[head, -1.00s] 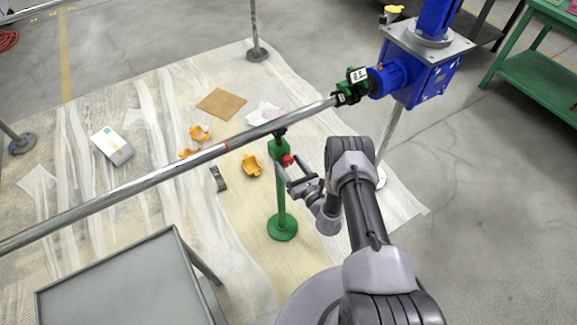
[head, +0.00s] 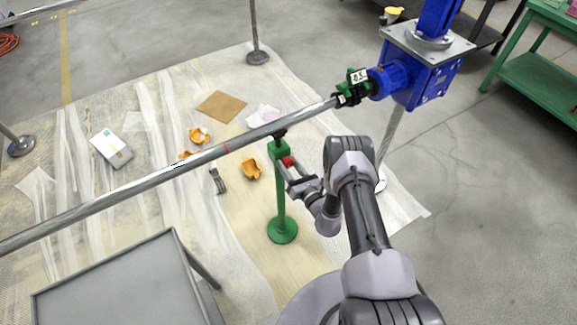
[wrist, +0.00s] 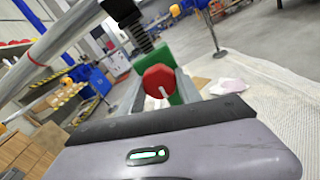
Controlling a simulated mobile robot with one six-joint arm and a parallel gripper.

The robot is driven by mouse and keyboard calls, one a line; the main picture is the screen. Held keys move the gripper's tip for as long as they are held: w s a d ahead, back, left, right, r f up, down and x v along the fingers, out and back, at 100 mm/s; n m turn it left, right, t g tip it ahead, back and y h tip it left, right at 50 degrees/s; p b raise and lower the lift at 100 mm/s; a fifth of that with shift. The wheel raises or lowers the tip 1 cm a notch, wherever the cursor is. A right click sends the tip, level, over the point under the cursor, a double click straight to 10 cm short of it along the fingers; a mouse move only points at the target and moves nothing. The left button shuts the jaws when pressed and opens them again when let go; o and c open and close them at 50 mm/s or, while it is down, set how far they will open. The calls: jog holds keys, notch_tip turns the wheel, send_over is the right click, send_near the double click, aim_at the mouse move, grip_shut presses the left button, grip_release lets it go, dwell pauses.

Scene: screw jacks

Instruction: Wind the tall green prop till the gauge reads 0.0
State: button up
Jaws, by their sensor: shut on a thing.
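The tall green prop (head: 281,200) stands upright on its round base, with its dark screw head under the long steel pipe (head: 130,193). A red knob (head: 289,161) sits on the side of its upper part. My gripper (head: 296,178) is shut on that knob from the right. In the wrist view the red knob (wrist: 160,80) is between my fingers, in front of the green post, with the dark threaded screw (wrist: 139,36) above it. The gauge (head: 359,76) is a small white display on the green coupling at the pipe's right end; its digits are too small to read surely.
A blue gearbox (head: 420,75) stands at the pipe's right end. A grey cart (head: 120,285) is at the lower left. Orange pieces (head: 251,167), a brown sheet (head: 221,106) and a white box (head: 112,148) lie on the floor sheeting.

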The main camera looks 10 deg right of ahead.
jog(key=o, duration=1.4)
jog(key=shift+c, duration=0.2)
jog(key=shift+s, duration=0.15)
jog(key=p+v, duration=0.5)
jog(key=v, duration=1.2)
